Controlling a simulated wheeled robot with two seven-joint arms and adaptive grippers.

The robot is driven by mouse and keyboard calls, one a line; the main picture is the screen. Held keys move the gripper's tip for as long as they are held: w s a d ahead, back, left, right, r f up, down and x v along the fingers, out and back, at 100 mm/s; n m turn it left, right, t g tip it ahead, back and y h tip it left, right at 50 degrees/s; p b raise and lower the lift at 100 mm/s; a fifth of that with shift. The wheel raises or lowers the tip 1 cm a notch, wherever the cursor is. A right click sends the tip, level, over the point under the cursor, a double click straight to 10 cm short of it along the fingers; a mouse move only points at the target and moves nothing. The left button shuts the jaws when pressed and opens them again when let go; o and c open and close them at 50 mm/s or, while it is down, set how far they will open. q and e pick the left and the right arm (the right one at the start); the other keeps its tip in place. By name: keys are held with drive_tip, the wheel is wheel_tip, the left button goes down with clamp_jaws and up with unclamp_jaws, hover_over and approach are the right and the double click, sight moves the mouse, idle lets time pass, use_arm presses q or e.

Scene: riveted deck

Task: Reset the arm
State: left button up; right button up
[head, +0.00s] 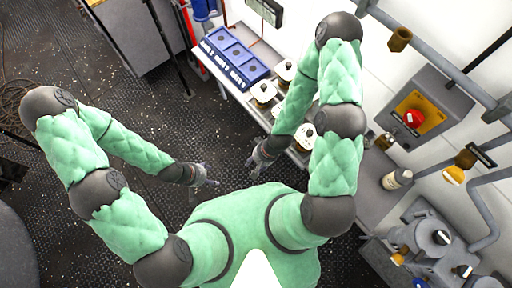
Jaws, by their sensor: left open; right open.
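My two arms, in green padded covers with dark joints, show in the head view. My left gripper (207,181) is open and empty over the dark deck, left of my body. My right gripper (256,168) is open near the front edge of the bench, below the white-lidded jars. I see nothing between its fingers. Both grippers are small in the picture, and my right arm hides part of the bench.
A blue tray (259,72) with several labelled compartments sits on the bench beside several jars (264,91). A red button box (414,117) and pipes line the right wall. A bottle (397,179) stands right of my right arm.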

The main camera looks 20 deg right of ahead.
wheel_tip(320, 180, down, 8)
drive_tip(key=b, duration=0.8)
idle(0.5)
